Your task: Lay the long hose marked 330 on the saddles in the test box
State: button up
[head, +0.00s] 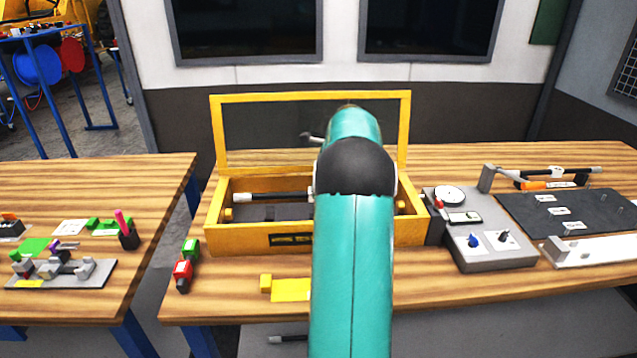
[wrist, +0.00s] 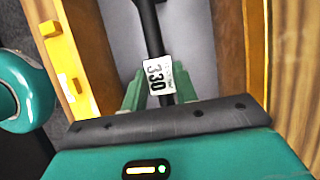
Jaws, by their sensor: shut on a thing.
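The test box (head: 270,238) is a yellow-framed wooden box with its lid frame standing open. In the wrist view, my gripper (wrist: 158,98) is shut on the long dark hose (wrist: 150,30), next to its white tag reading 330. The hose runs away from the fingers over a grey floor between the box's walls. In the head view, the hose (head: 285,195) shows left of my arm with a white end, level across the box. A yellow block, perhaps a saddle (head: 228,214), is near the box's left end. My arm hides the middle, and I cannot tell whether the hose touches the saddles.
A grey control unit (head: 490,245) with a dial adjoins the box's right side. Right of it are a dark mat (head: 560,215) and a white tray (head: 595,250). Red and green pieces (head: 184,268) stand left of the box. A yellow card (head: 290,289) lies in front.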

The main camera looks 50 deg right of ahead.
jog(key=shift+f, duration=2.2)
jog(key=shift+f, duration=0.7)
jog(key=o, duration=1)
jog(key=shift+r, duration=3.5)
